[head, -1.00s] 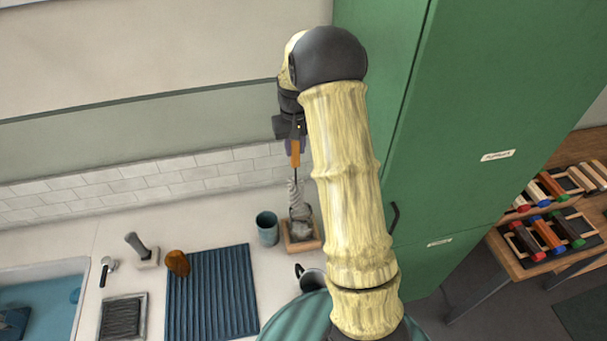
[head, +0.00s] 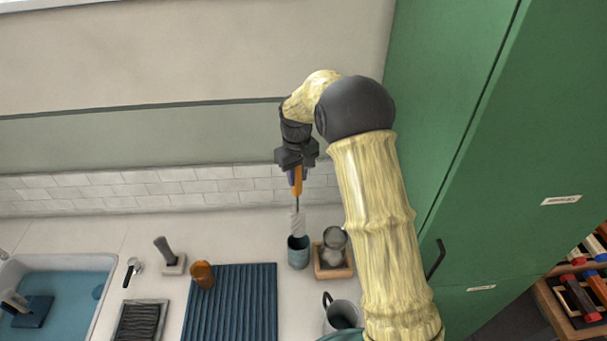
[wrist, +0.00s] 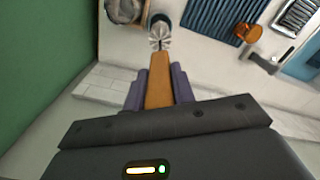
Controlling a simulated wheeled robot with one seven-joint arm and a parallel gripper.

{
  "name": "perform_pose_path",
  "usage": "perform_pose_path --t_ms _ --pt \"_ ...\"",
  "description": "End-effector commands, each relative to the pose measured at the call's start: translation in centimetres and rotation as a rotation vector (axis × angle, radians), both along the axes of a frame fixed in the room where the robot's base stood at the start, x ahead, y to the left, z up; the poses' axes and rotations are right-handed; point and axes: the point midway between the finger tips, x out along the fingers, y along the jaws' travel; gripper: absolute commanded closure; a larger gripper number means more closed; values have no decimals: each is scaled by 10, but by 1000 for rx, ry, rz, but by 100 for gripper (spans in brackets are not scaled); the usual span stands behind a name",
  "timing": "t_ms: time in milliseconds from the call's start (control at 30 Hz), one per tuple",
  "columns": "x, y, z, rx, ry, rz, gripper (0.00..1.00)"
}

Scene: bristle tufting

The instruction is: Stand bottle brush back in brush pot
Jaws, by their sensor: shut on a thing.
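The bottle brush has an orange handle (head: 298,184) and pale grey bristles (head: 298,222), and hangs nearly upright, bristles down. My gripper (head: 296,174) is shut on the handle. The teal brush pot (head: 299,256) stands on the counter directly below. In the head view the bristle tip meets the pot's mouth; I cannot tell how far inside it is. In the wrist view the handle (wrist: 158,88) sits between my purple-grey fingers, and the bristles (wrist: 160,40) overlap the pot (wrist: 161,19), hiding part of its mouth.
Close right of the pot, a glass jar (head: 334,242) stands on a wooden tray (head: 322,272). A grey jug (head: 343,315) is in front. A ribbed blue mat (head: 235,310) with an orange cup (head: 202,276) lies left. The tiled wall (head: 150,185) is behind, a green cabinet (head: 440,150) right.

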Motion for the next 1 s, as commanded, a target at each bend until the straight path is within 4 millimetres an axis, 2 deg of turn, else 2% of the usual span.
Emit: perform_pose_path --t_ms 267,1000 --pt "0 -1 -10 0 0 -3 95" --pt "0 -2 -64 -1 1 -4 95"
